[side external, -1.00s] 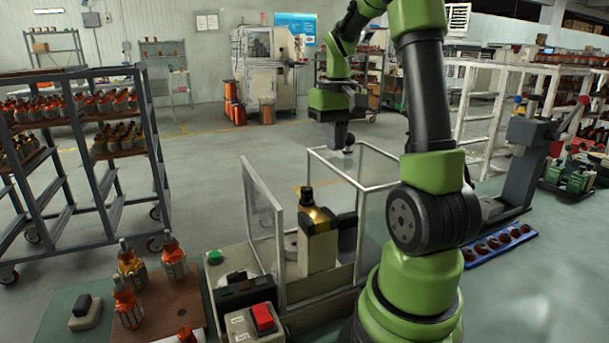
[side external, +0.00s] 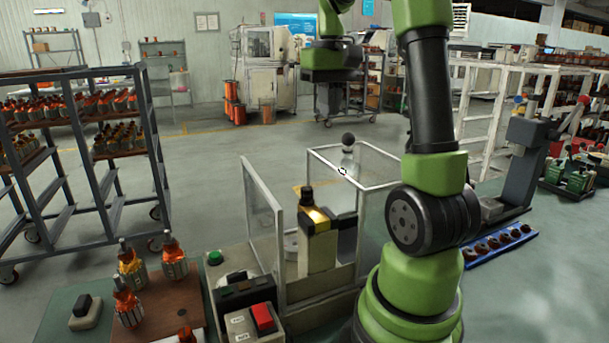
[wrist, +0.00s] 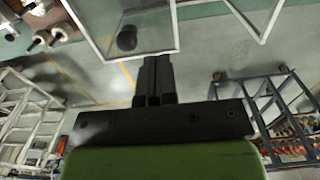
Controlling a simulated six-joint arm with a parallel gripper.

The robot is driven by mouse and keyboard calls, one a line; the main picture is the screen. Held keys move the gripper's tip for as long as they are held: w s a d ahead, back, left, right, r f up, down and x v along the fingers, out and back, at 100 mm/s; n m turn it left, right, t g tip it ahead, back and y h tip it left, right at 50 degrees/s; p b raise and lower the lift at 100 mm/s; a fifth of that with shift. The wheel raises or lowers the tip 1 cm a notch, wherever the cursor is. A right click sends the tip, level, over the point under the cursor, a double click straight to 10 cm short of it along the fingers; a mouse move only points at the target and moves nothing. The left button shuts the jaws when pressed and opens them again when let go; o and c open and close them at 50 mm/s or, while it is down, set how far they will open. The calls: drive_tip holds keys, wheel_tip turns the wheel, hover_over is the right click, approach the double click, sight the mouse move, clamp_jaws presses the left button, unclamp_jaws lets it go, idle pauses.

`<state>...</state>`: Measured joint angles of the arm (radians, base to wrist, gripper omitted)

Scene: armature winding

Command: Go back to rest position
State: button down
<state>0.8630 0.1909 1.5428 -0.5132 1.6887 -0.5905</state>
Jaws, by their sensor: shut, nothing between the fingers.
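My gripper (side external: 334,103) is raised in the air behind and above the clear-walled winding station (side external: 264,205) in the side external view. In the wrist view my gripper (wrist: 156,62) points away from the camera, its dark fingers together and empty. Inside the station stands a beige fixture (side external: 318,248) with a gold and black part (side external: 315,215) at its top. A black ball knob (side external: 348,139) stands at the station's far side, below my gripper and apart from it. The knob also shows in the wrist view (wrist: 127,38).
Several orange-topped armatures (side external: 131,268) stand on a brown board (side external: 167,303) at front left. A red button box (side external: 255,322) and a green button (side external: 215,258) are at the station's front. A grey rack (side external: 150,130) stands left. A blue tray (side external: 500,247) lies right.

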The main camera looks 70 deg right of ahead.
drive_tip(key=shift+a+r, duration=0.1)
drive_tip(key=shift+r, duration=0.3)
drive_tip(key=s+a+f+n+t+y, duration=0.1)
drive_tip(key=s+a+n+t, duration=0.1)
drive_tip(key=a, duration=0.9)
drive_tip(key=s+a+f+n+t+y, duration=0.1)
drive_tip(key=a+n+t, duration=0.2)
drive_tip(key=a, duration=0.9)
drive_tip(key=shift+s+a+t, duration=0.3)
drive_tip(key=shift+s+t, duration=0.05)
drive_tip(key=shift+t, duration=0.75)
